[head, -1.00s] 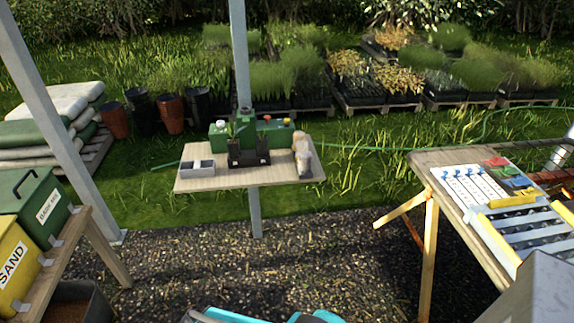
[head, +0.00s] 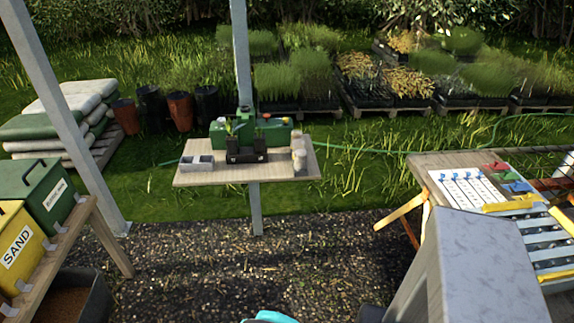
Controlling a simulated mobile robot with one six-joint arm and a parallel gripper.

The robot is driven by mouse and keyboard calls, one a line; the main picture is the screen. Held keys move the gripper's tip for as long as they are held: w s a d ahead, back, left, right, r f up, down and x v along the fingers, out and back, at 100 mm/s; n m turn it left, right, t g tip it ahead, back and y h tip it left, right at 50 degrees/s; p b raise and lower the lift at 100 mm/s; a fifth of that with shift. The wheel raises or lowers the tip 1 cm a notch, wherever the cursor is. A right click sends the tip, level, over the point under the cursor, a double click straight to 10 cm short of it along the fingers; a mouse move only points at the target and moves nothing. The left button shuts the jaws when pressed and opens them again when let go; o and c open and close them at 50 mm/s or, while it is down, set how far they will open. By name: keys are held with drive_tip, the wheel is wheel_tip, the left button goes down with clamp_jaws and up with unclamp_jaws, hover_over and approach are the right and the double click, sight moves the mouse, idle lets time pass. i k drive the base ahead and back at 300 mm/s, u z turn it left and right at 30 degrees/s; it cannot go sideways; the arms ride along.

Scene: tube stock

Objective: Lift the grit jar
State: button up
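A small pale jar-like thing (head: 299,157) stands at the right end of the small wooden table (head: 215,178) in the middle distance. It may be the grit jar, but it is too small for me to read any label. It looks upright, with a light upper part. My gripper does not show in the head view. A large grey block at the lower right looks like a part of my own arm and hides part of the right bench.
The small table also holds a dark holder (head: 246,152), a grey tray (head: 197,163) and a green machine (head: 272,130), beside a post (head: 241,60). A sand bin (head: 18,243) stands left, a workbench (head: 440,160) right. Open gravel (head: 200,265) lies between.

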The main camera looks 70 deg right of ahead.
sight(300, 153)
drive_tip(key=u, duration=0.15)
drive_tip(key=k, duration=1)
drive_tip(key=z, duration=0.15)
drive_tip(key=i, duration=0.6)
drive_tip(key=u, duration=0.05)
